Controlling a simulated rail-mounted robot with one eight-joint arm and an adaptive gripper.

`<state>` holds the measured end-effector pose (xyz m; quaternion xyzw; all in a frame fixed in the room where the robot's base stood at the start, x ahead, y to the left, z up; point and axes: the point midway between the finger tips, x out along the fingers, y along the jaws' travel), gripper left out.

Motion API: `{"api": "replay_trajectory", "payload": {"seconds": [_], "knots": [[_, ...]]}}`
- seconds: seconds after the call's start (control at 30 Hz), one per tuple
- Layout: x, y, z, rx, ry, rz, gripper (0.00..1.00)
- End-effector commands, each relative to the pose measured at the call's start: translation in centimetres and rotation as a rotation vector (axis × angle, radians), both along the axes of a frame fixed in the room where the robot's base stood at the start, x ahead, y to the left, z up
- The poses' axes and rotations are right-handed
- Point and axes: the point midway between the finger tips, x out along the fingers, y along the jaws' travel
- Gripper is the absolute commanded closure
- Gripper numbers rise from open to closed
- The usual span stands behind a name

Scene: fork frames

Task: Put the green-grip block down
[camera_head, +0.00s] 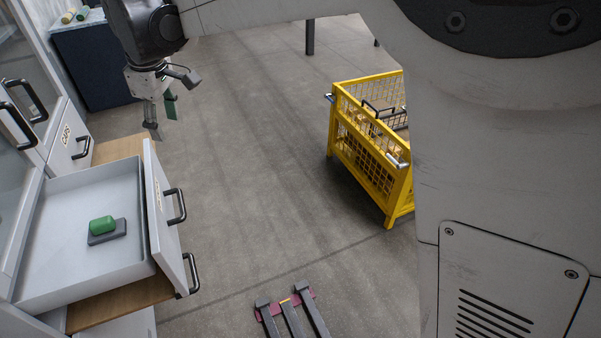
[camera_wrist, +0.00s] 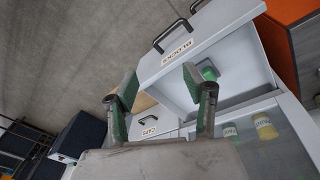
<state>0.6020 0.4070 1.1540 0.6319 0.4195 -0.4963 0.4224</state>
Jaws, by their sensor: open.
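The green-grip block (camera_head: 102,226) has a green rounded grip on a flat grey base. It lies on the floor of the open white drawer (camera_head: 60,198), near the middle, with nothing holding it. In the wrist view the green grip (camera_wrist: 208,73) shows partly inside the drawer (camera_wrist: 225,45), whose front is labelled BLOCKS; a finger stands close to it in the picture. My gripper (camera_head: 162,116) is open and empty. It hangs beyond the drawer's far end in the head view, clear of the block. Its two green-padded fingers are spread in the wrist view (camera_wrist: 159,80).
A shut drawer labelled CAPS (camera_head: 70,141) and glass-fronted doors (camera_head: 22,105) adjoin the open drawer. A yellow mesh crate (camera_head: 362,150) stands on the floor to the right. A dark cabinet (camera_head: 92,65) stands at the back left. The floor between is clear.

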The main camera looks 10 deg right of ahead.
Motion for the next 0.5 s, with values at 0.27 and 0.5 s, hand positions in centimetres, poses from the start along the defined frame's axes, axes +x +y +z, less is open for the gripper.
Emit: {"api": "replay_trajectory", "payload": {"seconds": [0.27, 0.5], "knots": [[-2.4, -12.1, 3.2, 0.077, -0.06, -0.276, 0.54], [-6.3, -21.2, 4.0, 0.146, -0.117, -0.508, 0.54]]}}
